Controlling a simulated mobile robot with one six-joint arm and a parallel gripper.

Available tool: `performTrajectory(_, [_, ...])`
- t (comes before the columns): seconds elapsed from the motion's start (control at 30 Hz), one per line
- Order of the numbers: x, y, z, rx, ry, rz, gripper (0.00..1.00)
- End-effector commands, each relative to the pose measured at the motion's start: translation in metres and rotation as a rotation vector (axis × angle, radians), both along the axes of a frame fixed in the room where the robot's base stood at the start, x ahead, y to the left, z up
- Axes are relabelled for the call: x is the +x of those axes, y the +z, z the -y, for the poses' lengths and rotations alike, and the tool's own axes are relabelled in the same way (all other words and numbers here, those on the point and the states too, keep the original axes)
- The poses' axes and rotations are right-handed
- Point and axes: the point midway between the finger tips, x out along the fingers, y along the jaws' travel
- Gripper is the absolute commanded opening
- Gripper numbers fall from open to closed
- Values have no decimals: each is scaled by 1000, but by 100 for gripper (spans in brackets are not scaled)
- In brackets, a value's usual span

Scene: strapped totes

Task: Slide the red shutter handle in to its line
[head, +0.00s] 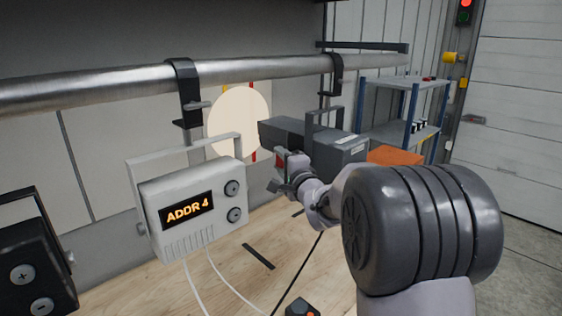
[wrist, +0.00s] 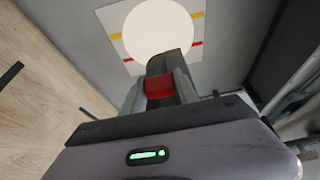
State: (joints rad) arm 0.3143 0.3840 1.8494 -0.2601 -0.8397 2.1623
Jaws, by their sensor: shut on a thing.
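My gripper (head: 279,176) is at the front underside of the dark grey lamp (head: 308,140). In the wrist view its fingers (wrist: 160,92) are shut on the red shutter handle (wrist: 159,86), one on either side. Only a small bit of red shows in the head view. A round, pale light spot (head: 238,122) falls on a white card on the wall; it also shows in the wrist view (wrist: 158,30). A red line (head: 253,156) and a yellow line (wrist: 197,14) run across the card. The spot covers the middle of both lines.
The lamp hangs by a clamp from a metal pipe (head: 90,86). A white box reading ADDR 4 (head: 192,208) hangs to the left, with cables below. A black box (head: 35,262) is at far left. Shelves (head: 405,100) and an orange surface (head: 396,156) are behind.

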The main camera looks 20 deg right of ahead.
Motion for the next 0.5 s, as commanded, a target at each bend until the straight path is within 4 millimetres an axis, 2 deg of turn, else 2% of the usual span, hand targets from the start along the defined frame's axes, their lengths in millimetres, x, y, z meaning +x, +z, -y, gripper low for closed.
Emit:
performTrajectory(0.27, [1,1,3,1,-1,0,0])
performTrajectory(0.5, [14,2,33,0,0,1,0])
